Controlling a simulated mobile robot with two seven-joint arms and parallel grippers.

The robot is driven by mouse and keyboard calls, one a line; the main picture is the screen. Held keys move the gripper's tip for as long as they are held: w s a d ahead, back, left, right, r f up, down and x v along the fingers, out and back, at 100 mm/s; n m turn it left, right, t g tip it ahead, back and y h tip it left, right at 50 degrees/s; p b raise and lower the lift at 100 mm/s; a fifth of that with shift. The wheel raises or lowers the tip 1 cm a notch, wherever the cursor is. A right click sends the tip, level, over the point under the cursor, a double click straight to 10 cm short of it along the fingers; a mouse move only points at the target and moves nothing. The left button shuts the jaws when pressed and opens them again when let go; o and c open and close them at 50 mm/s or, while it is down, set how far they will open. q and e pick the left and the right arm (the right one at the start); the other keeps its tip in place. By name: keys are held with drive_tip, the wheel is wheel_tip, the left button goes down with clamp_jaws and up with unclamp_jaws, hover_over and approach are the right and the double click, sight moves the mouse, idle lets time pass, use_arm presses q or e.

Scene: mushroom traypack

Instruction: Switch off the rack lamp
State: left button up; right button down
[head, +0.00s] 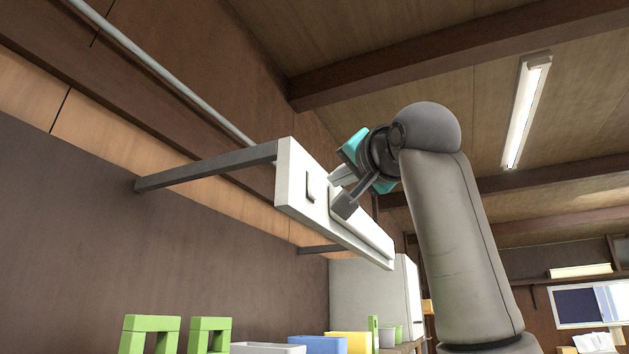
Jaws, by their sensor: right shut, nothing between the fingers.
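The rack lamp (290,185) is a long white bar held out from the wall on dark brackets. A small dark-edged switch (310,187) shows on its face near the near end. My right gripper (342,195) is shut and empty, at the lamp's face just right of the switch. I cannot tell whether its fingertips touch the lamp. My right arm comes up from the lower right and hides part of the lamp's upper edge. Whether the lamp is lit is not clear. My left gripper is not in view.
A dark bracket (205,166) joins the lamp to the wall. Green frames (150,324), a blue bin (318,345) and a yellow bin (352,341) stand below. A lit ceiling lamp (524,112) hangs at the upper right. The space left of the gripper before the wall is free.

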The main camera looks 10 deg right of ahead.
drive_tip(key=d, duration=0.1)
drive_tip(key=s+d+b, duration=0.1)
drive_tip(key=s+d, duration=0.1)
drive_tip(key=shift+s+d+f, duration=0.2)
drive_tip(key=shift+d+f, duration=0.05)
idle(0.5)
